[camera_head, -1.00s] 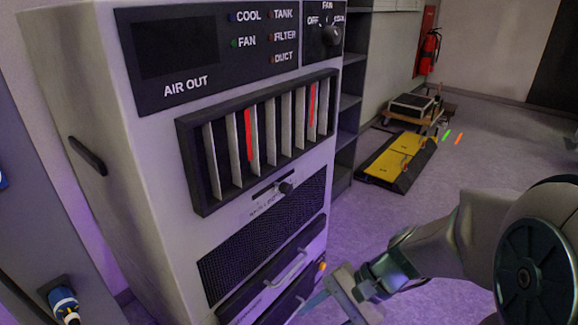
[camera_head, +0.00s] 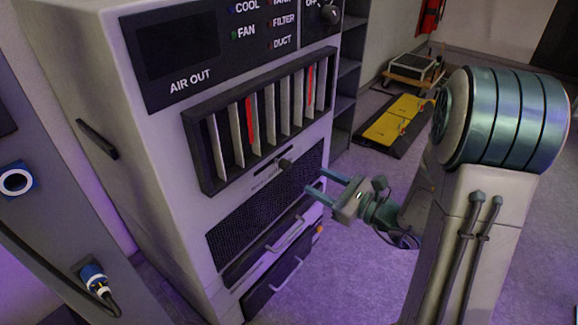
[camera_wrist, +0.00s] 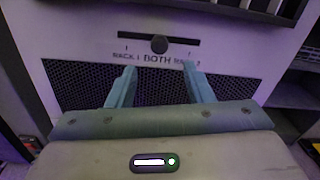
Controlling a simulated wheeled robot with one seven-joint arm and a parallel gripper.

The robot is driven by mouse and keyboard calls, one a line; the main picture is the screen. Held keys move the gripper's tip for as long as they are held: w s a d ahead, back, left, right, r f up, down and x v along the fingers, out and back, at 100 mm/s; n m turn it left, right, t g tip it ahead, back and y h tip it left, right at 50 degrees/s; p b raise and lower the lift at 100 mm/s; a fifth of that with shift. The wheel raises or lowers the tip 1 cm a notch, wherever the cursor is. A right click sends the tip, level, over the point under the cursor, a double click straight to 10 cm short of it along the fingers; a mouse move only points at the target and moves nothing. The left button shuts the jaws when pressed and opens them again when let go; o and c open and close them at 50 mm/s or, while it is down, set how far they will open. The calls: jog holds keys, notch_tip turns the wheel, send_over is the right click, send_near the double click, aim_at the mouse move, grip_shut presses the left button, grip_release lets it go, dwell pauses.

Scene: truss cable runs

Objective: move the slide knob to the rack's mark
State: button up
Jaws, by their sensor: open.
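The dark round slide knob (camera_head: 286,163) sits in a horizontal slot (camera_head: 264,170) on the cabinet front, below the louvred air outlet. In the wrist view the knob (camera_wrist: 159,45) stands near the slot's middle, above the word BOTH (camera_wrist: 158,59). The label RACK 1 (camera_wrist: 127,57) is to its left. A second rack label (camera_wrist: 183,60) is to its right, its end hard to read near the finger. My gripper (camera_head: 317,181) is open and empty, right of and below the knob, apart from it. In the wrist view its two fingers (camera_wrist: 160,70) point up below the knob.
A dark mesh grille (camera_head: 262,200) lies behind the fingers, with drawer handles (camera_head: 287,235) lower down. Louvres (camera_head: 262,125) with two red strips are above the slot. A shelf (camera_head: 347,90) stands right of the cabinet.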

aim_at(289, 167)
jog(key=b+x, duration=0.1)
jog(key=x, duration=0.9)
jog(key=shift+a, duration=0.1)
grip_shut()
